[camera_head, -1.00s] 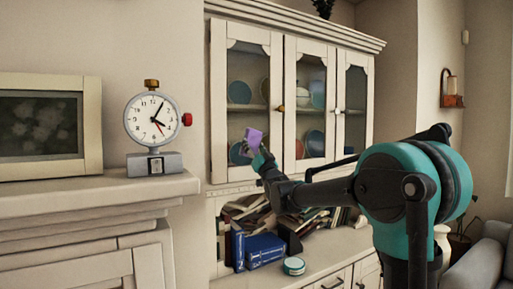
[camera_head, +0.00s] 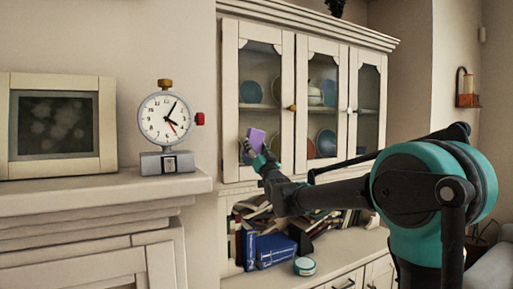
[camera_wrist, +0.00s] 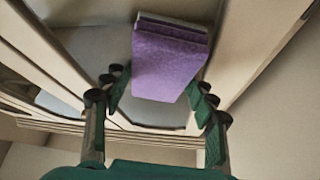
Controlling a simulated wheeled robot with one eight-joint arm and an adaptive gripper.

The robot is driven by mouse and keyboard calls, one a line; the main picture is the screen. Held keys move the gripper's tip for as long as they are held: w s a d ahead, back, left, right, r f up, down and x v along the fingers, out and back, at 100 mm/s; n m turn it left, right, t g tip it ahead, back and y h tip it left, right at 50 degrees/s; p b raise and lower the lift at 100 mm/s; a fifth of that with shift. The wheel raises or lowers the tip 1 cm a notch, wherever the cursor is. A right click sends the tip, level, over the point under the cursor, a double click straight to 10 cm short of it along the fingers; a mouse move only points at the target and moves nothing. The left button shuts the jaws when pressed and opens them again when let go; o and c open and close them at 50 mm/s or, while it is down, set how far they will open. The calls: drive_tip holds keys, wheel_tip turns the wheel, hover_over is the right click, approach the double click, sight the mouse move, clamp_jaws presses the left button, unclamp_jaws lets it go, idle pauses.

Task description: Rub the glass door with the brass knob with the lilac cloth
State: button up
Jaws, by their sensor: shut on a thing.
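The glass door with the brass knob (camera_head: 245,60) is the leftmost door of the white cabinet and looks shut. Its brass knob (camera_head: 291,108) sits on the right frame. My gripper (camera_head: 262,160) is shut on the lilac cloth (camera_head: 256,138), a folded pad, in front of the lower part of the pane. In the wrist view the cloth (camera_wrist: 170,62) stands out beyond the fingers (camera_wrist: 160,95), with the pane and door frame behind it. I cannot tell whether the cloth touches the glass.
Two more glass doors stand to the right, one with a pale knob (camera_head: 349,110). Books (camera_head: 277,250) and a round tin (camera_head: 304,266) sit on the ledge below. A clock (camera_head: 165,120) and a framed picture (camera_head: 55,125) stand on the mantel at left.

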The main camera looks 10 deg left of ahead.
drive_tip(key=shift+s+d, duration=0.55)
drive_tip(key=shift+s, duration=0.25)
drive_tip(key=shift+s+d, duration=0.5)
drive_tip(key=shift+s, duration=0.25)
drive_tip(key=shift+s+d, duration=0.55)
drive_tip(key=shift+s, duration=0.25)
drive_tip(key=shift+s+d, duration=0.1)
drive_tip(key=shift+s+d, duration=0.8)
drive_tip(key=shift+s, duration=0.35)
